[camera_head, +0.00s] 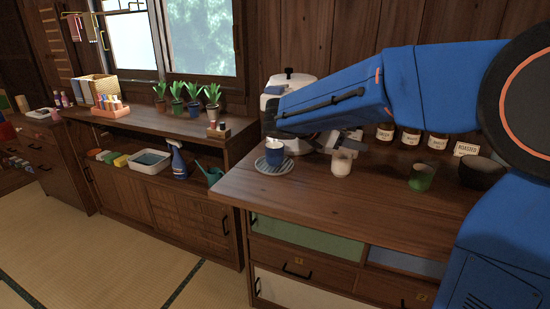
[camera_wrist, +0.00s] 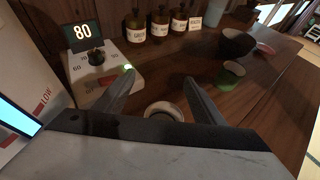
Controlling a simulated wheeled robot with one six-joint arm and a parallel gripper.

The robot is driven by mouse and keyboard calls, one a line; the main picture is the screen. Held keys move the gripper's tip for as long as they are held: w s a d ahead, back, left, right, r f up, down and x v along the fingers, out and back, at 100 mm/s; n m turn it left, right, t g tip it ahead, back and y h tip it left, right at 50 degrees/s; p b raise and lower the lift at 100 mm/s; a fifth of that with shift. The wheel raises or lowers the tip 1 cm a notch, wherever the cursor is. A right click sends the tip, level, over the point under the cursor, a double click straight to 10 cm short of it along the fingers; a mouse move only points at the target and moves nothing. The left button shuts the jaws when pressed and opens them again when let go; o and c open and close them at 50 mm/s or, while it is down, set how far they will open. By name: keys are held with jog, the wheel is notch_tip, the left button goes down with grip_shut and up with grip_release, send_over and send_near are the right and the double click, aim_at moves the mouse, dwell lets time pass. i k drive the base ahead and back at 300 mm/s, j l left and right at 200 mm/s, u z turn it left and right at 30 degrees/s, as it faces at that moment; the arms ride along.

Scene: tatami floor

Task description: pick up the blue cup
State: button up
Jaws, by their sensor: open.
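The blue cup (camera_head: 274,157) stands upright on a pale saucer (camera_head: 262,167) near the left front of the wooden counter in the head view. It does not show in the wrist view. My gripper (camera_head: 345,142) is over the counter, to the right of the blue cup and apart from it, partly hidden by my arm. In the wrist view my gripper (camera_wrist: 159,77) is open, with its fingers spread and nothing held. A pale round cup (camera_wrist: 160,109) shows between and below the fingers; it looks like the cream cup (camera_head: 342,163) of the head view.
A white appliance (camera_head: 290,82) stands behind the blue cup; a base with an "80" display (camera_wrist: 82,31) is left in the wrist view. A green cup (camera_head: 421,177), dark bowl (camera_head: 481,172) and labelled jars (camera_head: 411,138) are to the right. The counter's front strip is clear.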

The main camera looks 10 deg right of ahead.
aim_at(274, 150)
jog(key=l+u, duration=0.85)
jog(key=k+l+u, duration=0.15)
jog(key=l+u, duration=0.3)
